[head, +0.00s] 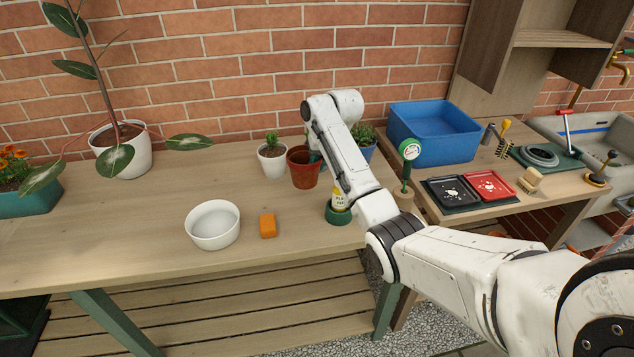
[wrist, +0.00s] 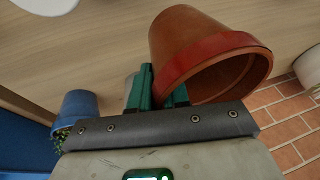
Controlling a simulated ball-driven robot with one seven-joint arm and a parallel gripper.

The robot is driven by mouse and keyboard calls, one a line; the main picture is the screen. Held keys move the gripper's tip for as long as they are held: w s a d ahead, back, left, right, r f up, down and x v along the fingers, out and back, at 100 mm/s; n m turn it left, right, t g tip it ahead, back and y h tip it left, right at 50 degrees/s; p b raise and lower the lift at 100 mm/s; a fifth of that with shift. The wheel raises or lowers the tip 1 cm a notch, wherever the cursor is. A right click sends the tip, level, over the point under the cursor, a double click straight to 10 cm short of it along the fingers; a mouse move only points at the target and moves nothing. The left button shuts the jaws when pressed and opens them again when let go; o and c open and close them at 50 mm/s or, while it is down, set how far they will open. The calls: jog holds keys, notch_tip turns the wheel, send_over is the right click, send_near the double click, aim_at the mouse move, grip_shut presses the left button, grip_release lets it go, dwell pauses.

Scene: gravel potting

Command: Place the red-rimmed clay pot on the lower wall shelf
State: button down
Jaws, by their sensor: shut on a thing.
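The clay pot (head: 306,171) with a red rim is on or just above the back of the wooden bench; I cannot tell if its base touches. It shows large and tilted in the wrist view (wrist: 195,45), its rim towards the camera. My gripper (head: 315,157) is at the pot's right side, its green fingers (wrist: 160,90) shut on the pot at the rim. One finger is partly hidden by the rim. A wooden wall shelf (head: 560,39) is at the upper right, cut off by the frame's top edge.
A small white plant pot (head: 272,163) stands just left of the clay pot. A blue plant pot (head: 368,151) is behind my arm on the right, near a blue tub (head: 434,133). A white bowl (head: 212,226) and an orange block (head: 267,226) lie nearer.

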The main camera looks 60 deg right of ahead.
jog(key=shift+w+f, duration=0.1)
jog(key=shift+f, duration=3.05)
jog(key=shift+f, duration=0.15)
jog(key=c, duration=1.1)
grip_release()
jog(key=v, duration=1.2)
